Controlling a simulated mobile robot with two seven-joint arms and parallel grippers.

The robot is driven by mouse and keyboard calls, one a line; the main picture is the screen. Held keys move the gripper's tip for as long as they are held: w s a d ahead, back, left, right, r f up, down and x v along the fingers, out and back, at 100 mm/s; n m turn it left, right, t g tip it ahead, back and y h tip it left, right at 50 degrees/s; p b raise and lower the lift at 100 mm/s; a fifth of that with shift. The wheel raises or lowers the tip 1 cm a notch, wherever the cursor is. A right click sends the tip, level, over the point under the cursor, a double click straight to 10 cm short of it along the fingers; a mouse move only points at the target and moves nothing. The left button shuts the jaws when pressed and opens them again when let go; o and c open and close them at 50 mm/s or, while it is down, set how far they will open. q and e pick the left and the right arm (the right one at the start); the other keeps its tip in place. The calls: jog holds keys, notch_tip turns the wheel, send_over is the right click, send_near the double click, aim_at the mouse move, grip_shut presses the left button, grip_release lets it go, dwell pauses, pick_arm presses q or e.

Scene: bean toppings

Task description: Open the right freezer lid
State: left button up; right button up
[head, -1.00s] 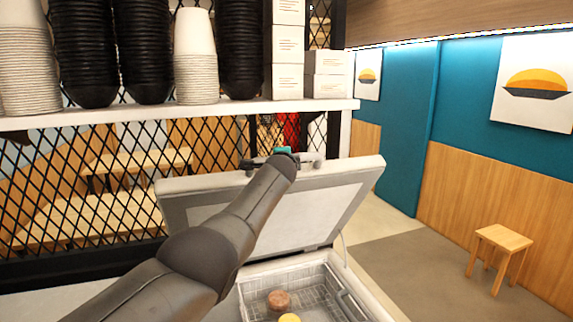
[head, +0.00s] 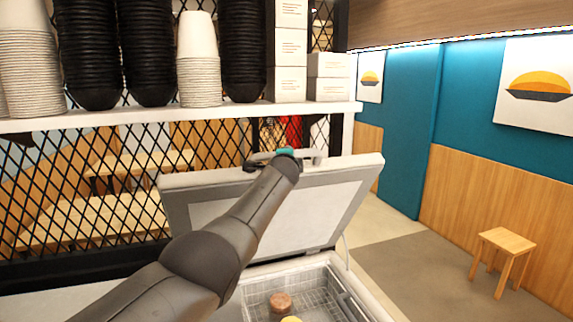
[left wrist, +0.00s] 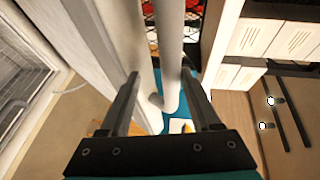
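The right freezer lid (head: 345,215) is raised and leans back steeply in the head view, with its pale inner panel facing me. My left arm crosses in front of it, and its wrist reaches the lid's top edge. My left gripper (left wrist: 163,95) shows in the left wrist view with its two dark fingers apart. The lid's light handle bar (left wrist: 170,55) runs between the fingers, with gaps visible beside it. In the head view the fingers are mostly hidden or too small to read. My right gripper is in neither view.
The open freezer holds a wire basket (head: 318,288) with a brown round item (head: 280,302) and a partly cut-off yellow one. A white shelf (head: 230,112) with stacked cups, bowls and boxes stands behind the lid. A wooden stool (head: 505,240) stands right on open floor.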

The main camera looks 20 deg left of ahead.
pick_arm(q)
jog(key=shift+s+f, duration=0.1)
jog(key=shift+s, duration=0.1)
jog(key=v, duration=1.5)
dwell(0.5)
jog(key=shift+w, duration=0.15)
